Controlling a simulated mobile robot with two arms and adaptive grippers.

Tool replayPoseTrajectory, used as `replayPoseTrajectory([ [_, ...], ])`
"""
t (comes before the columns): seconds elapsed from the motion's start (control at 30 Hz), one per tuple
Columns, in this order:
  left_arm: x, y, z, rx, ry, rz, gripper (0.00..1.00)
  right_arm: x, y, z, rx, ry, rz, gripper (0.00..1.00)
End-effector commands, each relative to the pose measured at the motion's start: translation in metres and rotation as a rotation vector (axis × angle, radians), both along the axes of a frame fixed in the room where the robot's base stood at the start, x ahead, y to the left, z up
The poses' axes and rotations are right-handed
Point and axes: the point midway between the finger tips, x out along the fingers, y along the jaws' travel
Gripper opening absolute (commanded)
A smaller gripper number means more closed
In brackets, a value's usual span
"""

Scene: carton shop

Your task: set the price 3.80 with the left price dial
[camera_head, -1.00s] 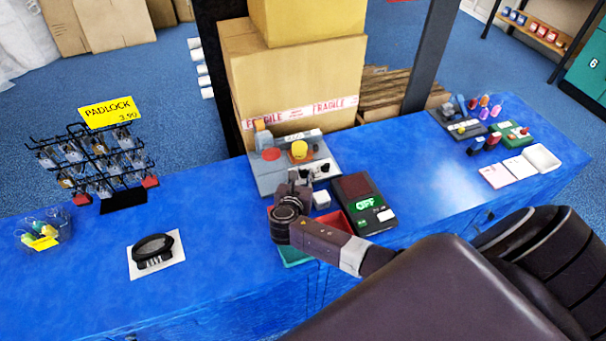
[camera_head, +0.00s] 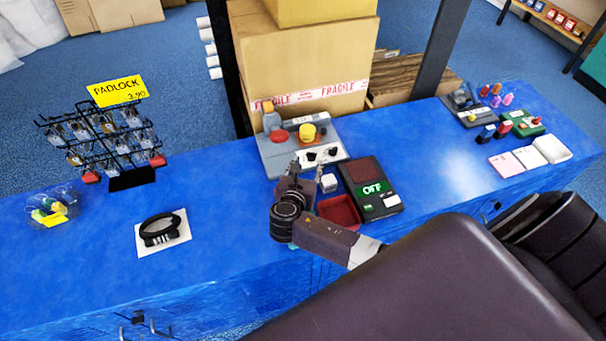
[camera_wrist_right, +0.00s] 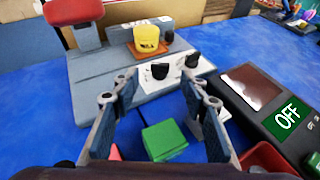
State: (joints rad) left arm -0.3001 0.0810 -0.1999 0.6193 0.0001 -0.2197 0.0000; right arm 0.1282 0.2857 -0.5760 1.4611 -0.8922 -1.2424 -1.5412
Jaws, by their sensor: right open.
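Two black dials stand side by side on the white panel of a grey console; the left dial (camera_head: 312,156) also shows in the wrist view (camera_wrist_right: 160,70), with the right dial (camera_head: 333,151) beside it. The yellow price sign (camera_head: 117,90) above the padlock rack reads PADLOCK and seemingly 3.90. My right gripper (camera_head: 306,169) is open and empty, just in front of the console. In the wrist view its fingers (camera_wrist_right: 158,105) stand apart, short of the left dial and apart from it. My left gripper cannot be made out.
The console (camera_head: 283,150) also carries a red button and a yellow knob. A black device (camera_head: 370,187) reading OFF and a red tray (camera_head: 340,211) are to the right. A green block (camera_wrist_right: 165,140) lies low between my fingers in the wrist view.

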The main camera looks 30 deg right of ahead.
Motion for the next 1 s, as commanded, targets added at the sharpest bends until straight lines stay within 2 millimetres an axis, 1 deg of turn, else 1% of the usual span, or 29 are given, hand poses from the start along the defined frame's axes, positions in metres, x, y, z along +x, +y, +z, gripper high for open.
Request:
replayPoseTrajectory([
  [0.03, 0.0, 0.0, 0.0, 0.0, 0.0, 0.0, 0.15, -0.008, 0.007, 0.003, 0.003, 0.001, 0.001, 0.41],
  [0.1, 0.0, -0.001, 0.0, -0.001, 0.0, 0.0, 0.15, -0.017, 0.018, 0.009, 0.002, -0.001, 0.002, 0.41],
  [0.2, 0.0, -0.001, 0.0, -0.001, -0.001, 0.0, 0.15, -0.029, 0.028, 0.016, 0.003, 0.0, 0.001, 0.41],
  [0.33, 0.001, -0.001, 0.0, -0.001, -0.001, 0.0, 0.15, -0.039, 0.038, 0.022, 0.001, -0.001, 0.001, 0.41],
  [0.53, 0.0, -0.001, 0.0, -0.001, -0.001, 0.0, 0.15, -0.045, 0.043, 0.026, 0.0, 0.0, 0.0, 0.41],
  [1.0, 0.001, -0.001, 0.0, -0.001, -0.001, 0.0, 0.15, -0.044, 0.043, 0.026, 0.0, 0.0, 0.001, 0.41],
])
